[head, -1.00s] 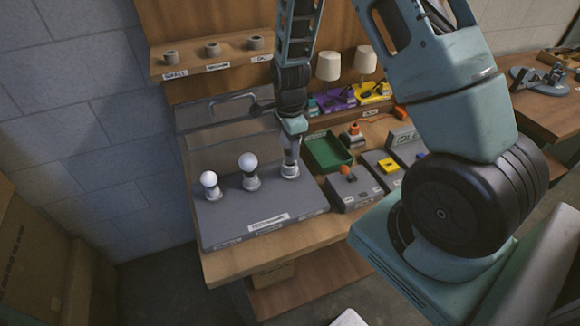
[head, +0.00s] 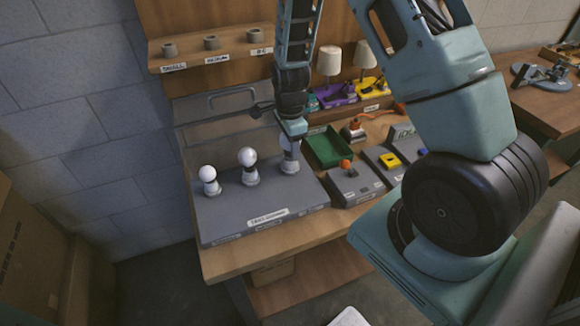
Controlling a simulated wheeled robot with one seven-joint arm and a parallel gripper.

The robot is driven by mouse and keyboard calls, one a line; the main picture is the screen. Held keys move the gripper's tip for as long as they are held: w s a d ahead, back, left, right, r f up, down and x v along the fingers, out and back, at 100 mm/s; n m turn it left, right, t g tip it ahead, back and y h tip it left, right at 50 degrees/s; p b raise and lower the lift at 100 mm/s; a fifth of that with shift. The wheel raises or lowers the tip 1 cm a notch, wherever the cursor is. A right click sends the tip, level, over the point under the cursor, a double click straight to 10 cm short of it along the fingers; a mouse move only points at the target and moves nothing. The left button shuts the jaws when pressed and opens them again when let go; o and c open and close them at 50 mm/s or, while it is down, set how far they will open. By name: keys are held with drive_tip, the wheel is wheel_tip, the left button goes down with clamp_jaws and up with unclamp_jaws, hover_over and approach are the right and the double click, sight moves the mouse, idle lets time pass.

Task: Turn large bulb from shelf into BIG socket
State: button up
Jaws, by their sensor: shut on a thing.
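My gripper (head: 290,142) points down over the rightmost socket on the grey test board (head: 262,203). It is shut on the large bulb (head: 287,147), a pale shape just below the fingers and partly hidden by them. The rightmost, BIG socket (head: 290,167) is a grey cup directly under the bulb. I cannot tell how deep the bulb's base sits in it. A white bulb (head: 208,173) stands upright in the left socket (head: 212,188), and another (head: 247,156) stands in the middle socket (head: 250,177).
The shelf (head: 230,57) above holds three grey cups over labels. Right of the board are a green tray (head: 328,147), a box with an orange knob (head: 346,165), and two lamps (head: 329,63). A grey panel with a handle stands behind the board.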

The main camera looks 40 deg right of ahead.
drive_tip(key=shift+f+b, duration=0.35)
drive_tip(key=shift+f, duration=0.3)
idle(1.5)
drive_tip(key=shift+o, duration=1.2)
drive_tip(key=shift+c, duration=1.2)
drive_tip(key=shift+s+f, duration=0.1)
drive_tip(key=shift+f, duration=0.05)
drive_tip(key=m+p, duration=0.2)
drive_tip(key=m, duration=0.2)
drive_tip(key=shift+m+p, duration=0.65)
drive_tip(key=shift+m, duration=0.85)
